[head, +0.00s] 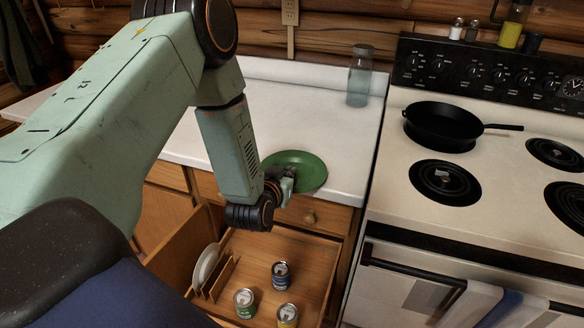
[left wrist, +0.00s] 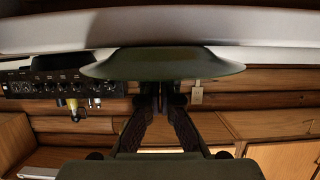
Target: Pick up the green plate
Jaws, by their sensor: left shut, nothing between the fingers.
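The green plate (head: 300,164) lies on the white counter at its front edge. It also shows in the left wrist view (left wrist: 165,66), where the picture is upside down. My left gripper (head: 286,181) is at the plate's near edge and partly covers it. In the left wrist view, the fingers (left wrist: 160,92) are together with nothing held between them, and their tips come up to the plate's rim. I cannot tell whether they touch it. My right gripper is not in view.
An open drawer (head: 250,243) below the counter holds a plate rack with white plates (head: 206,265) and several cans (head: 281,275). A glass jar (head: 359,76) stands at the counter's back. The stove (head: 400,190) with a black pan (head: 442,124) is at the right. The counter's left part is clear.

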